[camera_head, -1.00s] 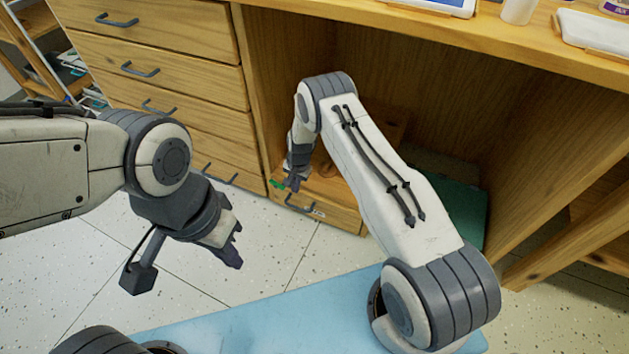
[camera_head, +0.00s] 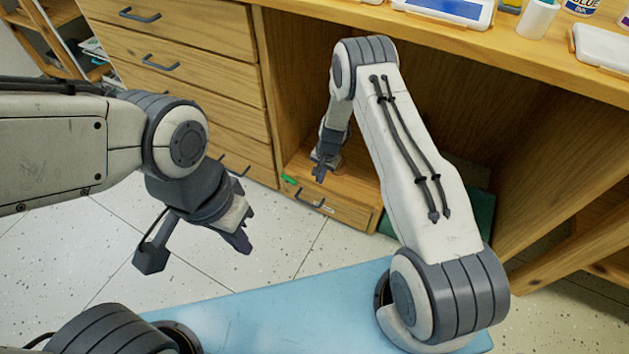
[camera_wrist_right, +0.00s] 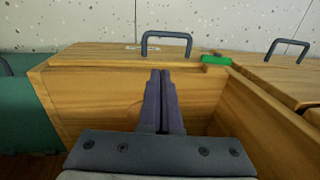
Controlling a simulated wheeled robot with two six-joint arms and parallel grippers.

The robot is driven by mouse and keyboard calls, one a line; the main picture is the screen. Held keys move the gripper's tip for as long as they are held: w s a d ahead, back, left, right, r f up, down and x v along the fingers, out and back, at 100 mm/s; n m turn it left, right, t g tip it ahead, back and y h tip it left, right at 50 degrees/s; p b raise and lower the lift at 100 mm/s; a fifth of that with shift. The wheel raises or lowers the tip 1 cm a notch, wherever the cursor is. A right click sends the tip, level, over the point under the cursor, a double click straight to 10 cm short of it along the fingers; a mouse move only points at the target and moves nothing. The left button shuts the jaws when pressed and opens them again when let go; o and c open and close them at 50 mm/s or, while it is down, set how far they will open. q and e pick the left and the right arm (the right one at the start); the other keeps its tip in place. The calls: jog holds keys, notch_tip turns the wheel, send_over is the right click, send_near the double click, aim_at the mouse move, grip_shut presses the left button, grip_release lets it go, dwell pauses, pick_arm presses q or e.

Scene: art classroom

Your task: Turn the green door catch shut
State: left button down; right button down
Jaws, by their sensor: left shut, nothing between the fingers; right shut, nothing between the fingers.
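The green door catch (camera_head: 290,180) is a small bar at the left end of the top edge of a low wooden front with a grey handle. In the right wrist view the green catch (camera_wrist_right: 216,60) lies at the corner, right of the handle. My right gripper (camera_head: 320,174) is shut and empty inside the cabinet opening. In the right wrist view my right gripper's fingers (camera_wrist_right: 162,78) are together, left of the catch and apart from it. My left gripper (camera_head: 243,243) is shut and empty above the floor, away from the cabinet.
The low wooden front (camera_head: 330,205) has a grey handle (camera_head: 310,199). A drawer stack (camera_head: 190,75) stands to the left. The desktop (camera_head: 480,28) above carries bottles and trays. A green panel (camera_wrist_right: 20,115) is left of the wooden box. Speckled floor lies in front.

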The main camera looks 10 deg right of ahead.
notch_tip(320, 180, up, 6)
jog(key=t+b, duration=0.1)
send_over(292, 182)
jog(key=s+d, duration=0.3)
jog(key=d, duration=0.1)
jog(key=shift+a+r+y, duration=0.3)
jog(key=shift+a+y, duration=0.2)
jog(key=shift+f, duration=0.1)
jog(key=b+x, duration=0.7)
jog(key=x, duration=0.7)
jog(key=shift+b, duration=0.4)
